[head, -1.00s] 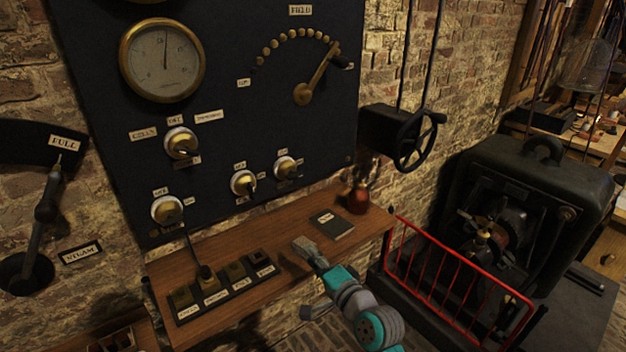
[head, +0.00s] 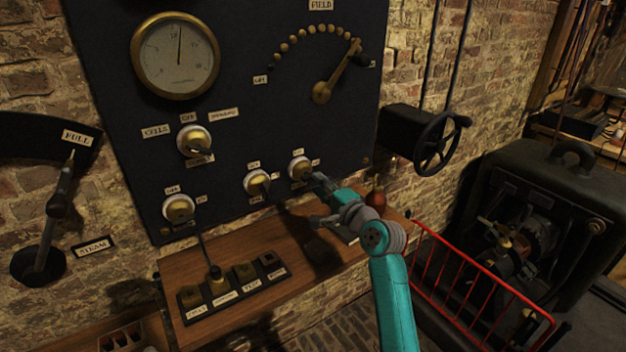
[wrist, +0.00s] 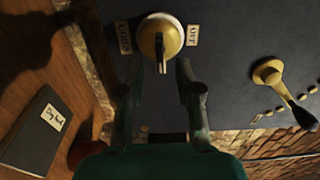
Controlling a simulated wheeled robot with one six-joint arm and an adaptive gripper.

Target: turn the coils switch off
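The coils switch (head: 300,168), a round brass knob on a pale base, is the rightmost lower switch on the dark panel. In the wrist view the knob (wrist: 158,38) lies between an OFF label (wrist: 193,35) and a COILS label (wrist: 122,37). Its dark lever points down in that picture, away from the line of those two labels. My gripper (wrist: 162,75) is open and empty, its fingers on either side of the lever in the picture; contact cannot be told. In the head view my gripper (head: 318,200) is just below and right of the switch.
Another switch (head: 257,183) sits close left of the coils switch. The field lever (head: 340,72) is above it. Below is a wooden shelf (head: 235,318) with a dark book (wrist: 35,130) and a reddish jar (head: 375,199). A red railing (head: 470,285) stands right.

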